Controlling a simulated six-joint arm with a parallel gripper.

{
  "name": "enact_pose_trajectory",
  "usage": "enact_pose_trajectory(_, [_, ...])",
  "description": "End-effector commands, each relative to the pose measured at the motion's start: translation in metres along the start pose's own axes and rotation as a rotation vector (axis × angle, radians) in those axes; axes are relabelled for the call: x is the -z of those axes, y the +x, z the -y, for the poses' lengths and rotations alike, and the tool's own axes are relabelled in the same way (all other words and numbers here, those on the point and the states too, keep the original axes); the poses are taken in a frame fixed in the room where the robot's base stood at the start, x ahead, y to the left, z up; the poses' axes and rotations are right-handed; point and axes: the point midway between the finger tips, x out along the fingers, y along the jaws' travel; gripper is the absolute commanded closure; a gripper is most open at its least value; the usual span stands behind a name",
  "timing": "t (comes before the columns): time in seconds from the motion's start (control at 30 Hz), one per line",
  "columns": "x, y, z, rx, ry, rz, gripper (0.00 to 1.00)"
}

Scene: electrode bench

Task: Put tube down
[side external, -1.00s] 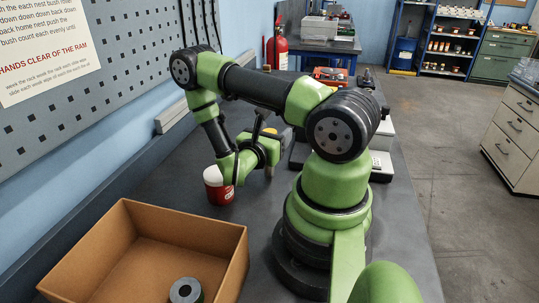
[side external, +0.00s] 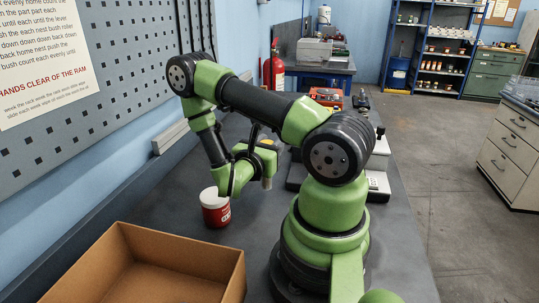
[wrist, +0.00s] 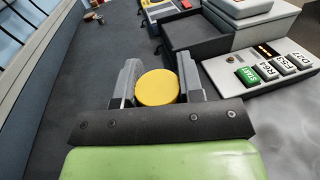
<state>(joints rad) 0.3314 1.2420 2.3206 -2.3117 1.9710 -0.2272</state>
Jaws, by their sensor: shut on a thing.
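The tube shows in the wrist view as a round yellow cap (wrist: 157,88) between the two grey fingers. My gripper (wrist: 156,82) is shut on it. In the side view, my gripper (side external: 264,161) is over the bench beyond the red and white jar, and the tube's yellow cap (side external: 267,142) sticks up above it. A short pale part of the tube (side external: 267,183) shows below the gripper. The tube looks about upright. I cannot tell whether its lower end touches the bench.
An open cardboard box (side external: 205,272) is at the front left. In the wrist view, a light device with a green START key (wrist: 246,76) and a dark box (wrist: 207,45) lie to the right. Bench at left (wrist: 70,70) is mostly clear.

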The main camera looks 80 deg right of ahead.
Motion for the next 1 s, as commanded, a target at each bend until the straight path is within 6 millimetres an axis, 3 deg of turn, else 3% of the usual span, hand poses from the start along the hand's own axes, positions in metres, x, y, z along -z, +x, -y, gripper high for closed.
enact_pose_trajectory(0.2, [-0.041, 0.000, -0.001, 0.000, 0.007, 0.002, 1.00])
enact_pose_trajectory(0.33, [-0.058, 0.000, -0.001, 0.000, 0.006, 0.002, 1.00])
enact_pose_trajectory(0.5, [-0.069, 0.002, -0.003, 0.003, 0.003, 0.001, 1.00])
enact_pose_trajectory(0.63, [-0.063, 0.011, -0.017, 0.013, 0.003, 0.001, 1.00])
enact_pose_trajectory(0.77, [-0.051, 0.033, -0.044, 0.024, 0.007, 0.003, 1.00])
enact_pose_trajectory(1.0, [-0.050, 0.098, -0.100, 0.017, 0.002, 0.005, 1.00])
